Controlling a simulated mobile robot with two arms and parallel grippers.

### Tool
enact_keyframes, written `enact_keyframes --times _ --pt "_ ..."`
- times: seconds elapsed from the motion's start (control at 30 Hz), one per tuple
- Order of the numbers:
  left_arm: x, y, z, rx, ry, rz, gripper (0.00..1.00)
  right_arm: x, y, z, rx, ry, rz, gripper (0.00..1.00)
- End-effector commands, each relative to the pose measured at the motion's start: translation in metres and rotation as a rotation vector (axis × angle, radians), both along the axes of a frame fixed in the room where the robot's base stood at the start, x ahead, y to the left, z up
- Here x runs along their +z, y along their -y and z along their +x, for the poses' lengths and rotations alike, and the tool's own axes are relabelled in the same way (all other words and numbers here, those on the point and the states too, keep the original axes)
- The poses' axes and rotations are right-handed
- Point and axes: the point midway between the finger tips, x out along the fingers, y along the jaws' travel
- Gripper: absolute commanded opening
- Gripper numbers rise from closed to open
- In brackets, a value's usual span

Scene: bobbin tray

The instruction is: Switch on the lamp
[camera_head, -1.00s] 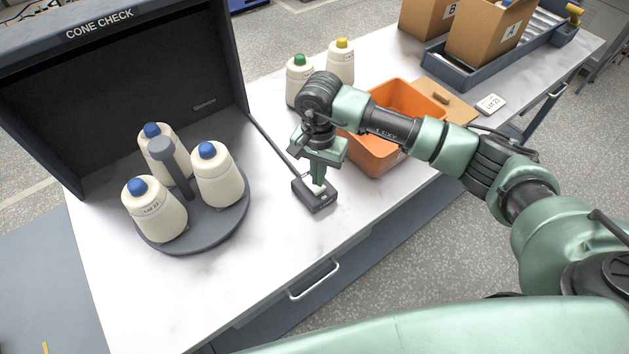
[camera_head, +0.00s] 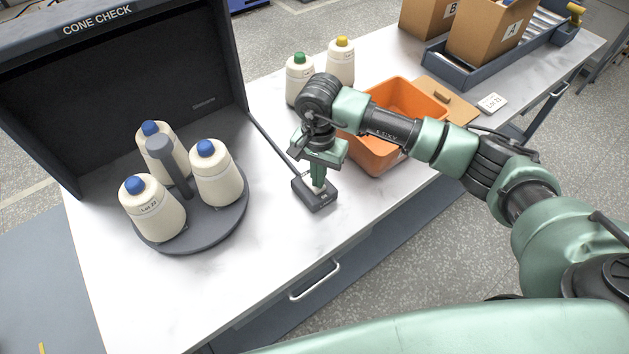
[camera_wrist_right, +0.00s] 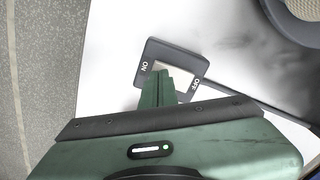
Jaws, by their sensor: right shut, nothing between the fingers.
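A dark switch box (camera_head: 326,201) with a pale rocker lies on the white table, right of the inspection booth. In the right wrist view the switch box (camera_wrist_right: 190,57) shows ON at its left end and OFF at its right end. My right gripper (camera_head: 318,187) points down at the box, shut and empty. In the right wrist view its fingertips (camera_wrist_right: 160,76) overlap the rocker's ON side; whether they touch it, I cannot tell. A dark hooded booth (camera_head: 110,95) marked CONE CHECK stands at the left; no lamp bulb shows. My left gripper is out of view.
A grey round stand (camera_head: 195,240) holds blue-topped cones left of the switch. A cable (camera_head: 270,141) runs from the box towards the booth. An orange bin (camera_head: 375,155) stands close behind my right arm. The table front is clear.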

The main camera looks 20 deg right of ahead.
Motion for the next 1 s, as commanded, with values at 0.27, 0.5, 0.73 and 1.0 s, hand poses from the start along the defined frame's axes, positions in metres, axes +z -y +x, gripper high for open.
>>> enact_keyframes --times 0.27,0.5,0.73,1.0 --pt "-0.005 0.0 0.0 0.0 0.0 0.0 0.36 -0.005 0.0 0.0 0.0 0.0 0.0 0.0" --pt "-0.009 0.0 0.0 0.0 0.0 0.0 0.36 -0.008 0.0 0.0 0.0 0.001 -0.001 0.0" --pt "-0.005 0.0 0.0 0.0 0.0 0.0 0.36 -0.002 0.0 0.0 0.0 0.001 0.0 0.0" --pt "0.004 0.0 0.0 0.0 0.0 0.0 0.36 0.019 0.0 0.001 0.0 0.002 0.001 0.0"
